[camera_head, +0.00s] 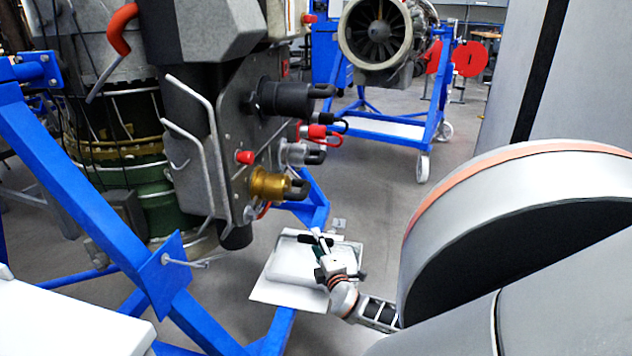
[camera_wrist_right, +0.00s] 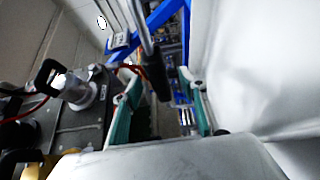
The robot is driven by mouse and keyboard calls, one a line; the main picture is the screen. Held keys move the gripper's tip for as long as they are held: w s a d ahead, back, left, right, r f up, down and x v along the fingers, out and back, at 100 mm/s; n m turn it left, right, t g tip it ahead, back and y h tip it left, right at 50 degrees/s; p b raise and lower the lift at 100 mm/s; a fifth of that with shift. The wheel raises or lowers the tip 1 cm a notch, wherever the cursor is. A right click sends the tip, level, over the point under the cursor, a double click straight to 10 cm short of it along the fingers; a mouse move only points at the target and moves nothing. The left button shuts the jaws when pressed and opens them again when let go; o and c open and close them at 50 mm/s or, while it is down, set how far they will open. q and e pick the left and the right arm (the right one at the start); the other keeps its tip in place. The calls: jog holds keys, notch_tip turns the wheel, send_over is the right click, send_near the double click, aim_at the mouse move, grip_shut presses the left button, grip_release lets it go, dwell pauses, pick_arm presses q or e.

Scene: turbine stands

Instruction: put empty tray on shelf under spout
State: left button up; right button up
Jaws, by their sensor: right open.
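A white tray (camera_head: 292,262) rests on a flat white shelf (camera_head: 272,292) low on the blue stand. A dark spout (camera_head: 236,236) points down from the engine, just left of and above the tray in the head view. My right gripper (camera_head: 318,242) is over the right part of the tray and hides some of it. The tray's inside is partly hidden. My left gripper is not in view.
The engine's gold fitting (camera_head: 268,184) and other fittings stick out above the tray. The blue stand's beam (camera_head: 95,215) slants across the left. A second engine (camera_head: 377,35) on a blue wheeled stand is behind. Grey floor between is clear.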

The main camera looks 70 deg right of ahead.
jog(key=shift+v, duration=2.8)
jog(key=shift+r, duration=0.1)
